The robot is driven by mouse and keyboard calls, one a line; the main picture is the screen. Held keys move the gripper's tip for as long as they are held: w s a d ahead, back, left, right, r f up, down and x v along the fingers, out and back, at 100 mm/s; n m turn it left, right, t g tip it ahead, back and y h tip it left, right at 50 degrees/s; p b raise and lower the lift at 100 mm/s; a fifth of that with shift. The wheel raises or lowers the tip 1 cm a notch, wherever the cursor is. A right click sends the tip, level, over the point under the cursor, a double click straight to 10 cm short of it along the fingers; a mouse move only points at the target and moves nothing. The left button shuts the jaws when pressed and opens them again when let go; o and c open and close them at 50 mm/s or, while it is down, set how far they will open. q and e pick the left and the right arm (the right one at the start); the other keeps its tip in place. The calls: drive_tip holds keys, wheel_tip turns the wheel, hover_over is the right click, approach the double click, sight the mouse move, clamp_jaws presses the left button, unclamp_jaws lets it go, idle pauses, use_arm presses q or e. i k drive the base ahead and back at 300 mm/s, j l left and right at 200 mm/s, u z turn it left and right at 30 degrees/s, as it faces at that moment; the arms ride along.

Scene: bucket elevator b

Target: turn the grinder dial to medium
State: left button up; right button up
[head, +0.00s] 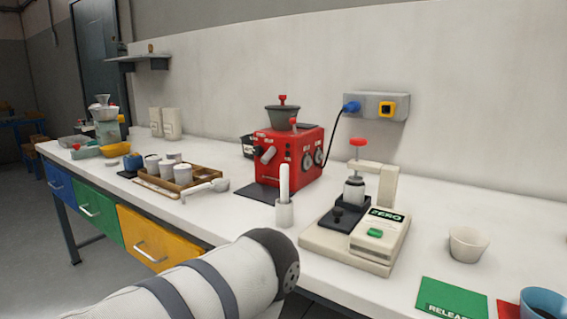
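The red grinder (282,172) stands on the bench near the middle of the head view, with a dark hopper (283,116) and a red knob on top. Two round dark dials sit on its right-hand face: one nearer (307,160) and one farther back (318,153). Their markings are too small to read, so I cannot tell the setting. A grey spout or handle (267,154) projects from its front. My white and grey arm link (215,284) comes in from the lower left, ending in front of the bench, apart from the grinder. Neither gripper shows.
A cream device marked ZERO (384,240) stands right of the grinder. A white stick in a holder (284,214) stands before it. A wooden tray (207,186) with cups is left. A white cup (468,244) and green mat (450,300) are right. A wall socket (365,106) has a cable.

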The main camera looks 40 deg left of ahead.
sight(258, 150)
drive_tip(key=u, duration=1.35)
